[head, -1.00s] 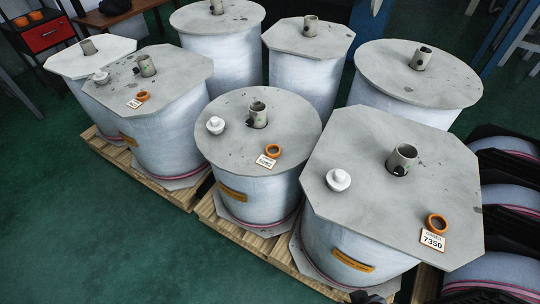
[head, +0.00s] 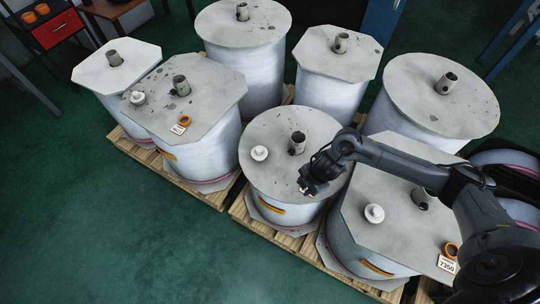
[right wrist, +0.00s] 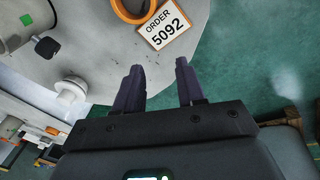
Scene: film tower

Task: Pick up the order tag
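A white order tag reading "ORDER 5092" (right wrist: 166,24) lies on the round grey top of the middle front reel (head: 262,130), beside an orange ring (right wrist: 128,8). My right gripper (head: 306,189) is over that reel's near right edge and hides the tag in the head view. In the right wrist view, my right gripper (right wrist: 159,66) is open and empty, and the tag is beyond its fingertips. Another tag, "7350" (head: 447,265), lies on the right front reel (head: 372,185). A small tag (head: 179,129) lies on a left reel (head: 215,90). My left gripper is not in view.
A white knob (head: 260,153) and a grey hub (head: 297,141) stand up from the middle reel top. The right reel also has a white knob (head: 374,213). Reels stand on wooden pallets (head: 300,245). Open green floor (head: 90,230) lies at the front left.

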